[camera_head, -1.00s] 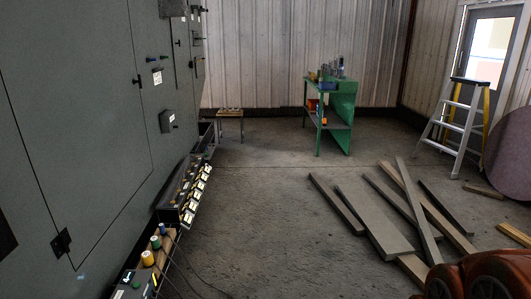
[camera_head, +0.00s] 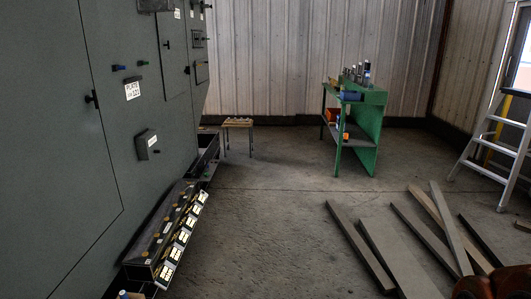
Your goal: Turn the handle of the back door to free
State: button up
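A large dark grey enclosure (camera_head: 50,170) fills the left side of the head view. A large door panel on it carries a small black handle (camera_head: 91,99) at its right edge. A narrower panel (camera_head: 173,60) farther along has another small dark handle (camera_head: 167,44). I cannot tell which of these, if either, is the back door. The handles are too small to tell whether they are turned. My gripper is not in view; an orange-brown part, likely of my arm, shows at the bottom right corner.
A long box with yellow-white labels (camera_head: 165,245) lies along the enclosure's foot. A small stool (camera_head: 238,123) and green workbench (camera_head: 368,118) stand toward the back wall. Planks (camera_head: 385,250) lie at right, near a stepladder (camera_head: 500,135). The floor (camera_head: 265,220) between is clear.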

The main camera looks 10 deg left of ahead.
aim_at(95, 98)
jog(key=u, duration=0.45)
jog(key=i, duration=1.5)
jog(key=u, duration=1.7)
jog(key=i, duration=0.95)
jog(key=u, duration=0.7)
